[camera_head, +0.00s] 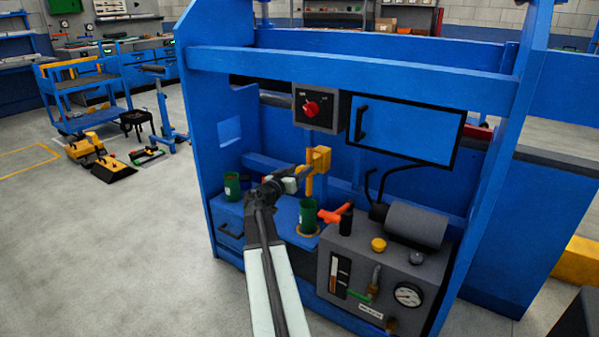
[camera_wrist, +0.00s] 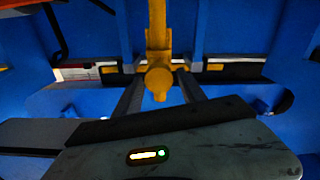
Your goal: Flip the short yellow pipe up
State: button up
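The short yellow pipe (camera_head: 310,182) hangs down from a yellow block (camera_head: 320,158) under the red-knobbed switch box. In the wrist view a yellow upright (camera_wrist: 157,30) ends in a rounded yellow end (camera_wrist: 158,82). My gripper (camera_head: 303,173) is at the left side of the yellow parts in the head view. In the wrist view its two fingers (camera_wrist: 160,90) stand apart, with the rounded yellow end between or just beyond their tips. I see no clear contact, and the exact depth is hard to tell.
A dark green cup (camera_head: 308,216) stands just below the pipe, and another green cup (camera_head: 232,185) stands to the left. An orange-red handle (camera_head: 335,212) and a grey machine with a gauge (camera_head: 408,294) are to the right. A blue frame (camera_head: 350,70) surrounds the panel.

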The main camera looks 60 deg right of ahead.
dwell(0.3)
jog(key=a, duration=0.7)
jog(key=shift+a, duration=0.4)
